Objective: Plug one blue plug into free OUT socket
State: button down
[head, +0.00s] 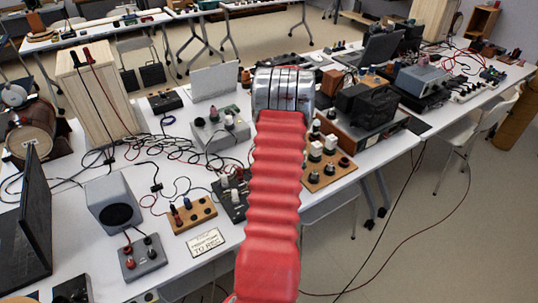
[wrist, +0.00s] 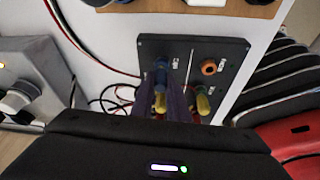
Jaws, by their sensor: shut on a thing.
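In the wrist view my gripper (wrist: 166,108) points at a small black panel (wrist: 222,49) with white markings. Its purple-grey fingers are shut around a blue plug (wrist: 160,68), which shows with a yellow part between the fingers. The plug's tip meets or hides the panel's left side, so I cannot tell whether it is seated. An orange-ringed socket (wrist: 208,66) on the panel's upper right looks empty. A yellow plug-like end (wrist: 203,103) shows below it. The socket labels are too small to read. In the head view my red arm hides my gripper.
In the head view a wooden block (head: 192,213) with blue and red plugs and a small sign (head: 205,243) lie left of my arm. A grey speaker (head: 113,203) stands further left. A wooden board (head: 328,165) with knobs is right of my arm. Loose cables cover much of the table.

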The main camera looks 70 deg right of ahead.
jog(key=shift+f, duration=0.45)
jog(key=c, duration=1.6)
grip_release()
jog(key=shift+c, duration=0.2)
jog(key=shift+r, duration=0.15)
jog(key=shift+r, duration=3.65)
